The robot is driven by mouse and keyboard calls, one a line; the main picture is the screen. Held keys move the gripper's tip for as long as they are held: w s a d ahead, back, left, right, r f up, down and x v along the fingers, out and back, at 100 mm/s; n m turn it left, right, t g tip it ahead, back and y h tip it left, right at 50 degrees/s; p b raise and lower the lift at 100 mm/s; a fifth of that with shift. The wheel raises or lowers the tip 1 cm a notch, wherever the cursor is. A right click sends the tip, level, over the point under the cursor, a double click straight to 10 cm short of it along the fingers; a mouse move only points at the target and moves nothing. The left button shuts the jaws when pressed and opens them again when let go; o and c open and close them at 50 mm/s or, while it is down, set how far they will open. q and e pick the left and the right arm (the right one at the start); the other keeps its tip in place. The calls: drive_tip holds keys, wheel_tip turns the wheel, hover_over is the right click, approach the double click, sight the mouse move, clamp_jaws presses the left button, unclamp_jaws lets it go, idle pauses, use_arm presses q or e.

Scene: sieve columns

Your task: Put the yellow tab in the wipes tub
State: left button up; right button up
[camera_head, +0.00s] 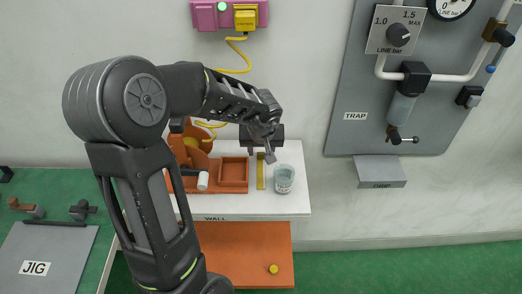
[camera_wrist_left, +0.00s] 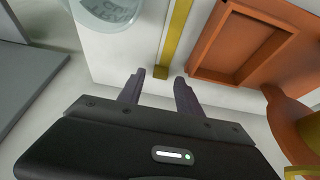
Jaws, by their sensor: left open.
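A long narrow yellow strip, which looks like the yellow tab (camera_head: 261,172), lies on the white bench top, and its near end shows in the left wrist view (camera_wrist_left: 174,38). A pale translucent round tub (camera_head: 284,180) stands just right of it. Its lettering is not clearly readable, so I cannot tell if it is the wipes tub; it also shows at the top left of the left wrist view (camera_wrist_left: 108,12). My left gripper (camera_head: 269,156) is open and empty over the back of the bench. In the left wrist view its fingers (camera_wrist_left: 158,84) lie apart near the strip's end.
An orange tray (camera_head: 233,189) with compartments lies left of the strip. A white bench (camera_head: 296,205) carries these things against the wall. An orange panel (camera_head: 245,282) with a small yellow knob (camera_head: 273,269) is below. A grey ledge (camera_head: 381,171) juts out at right.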

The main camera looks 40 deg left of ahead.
sight(261, 171)
use_arm(q)
drive_tip(key=p+v, duration=0.2)
drive_tip(key=v, duration=0.8)
drive_tip(key=shift+r, duration=0.2)
use_arm(e)
wheel_tip(261, 171, up, 2)
drive_tip(key=shift+s+r, duration=0.1)
drive_tip(key=shift+s, duration=0.05)
drive_tip(key=shift+d, duration=0.1)
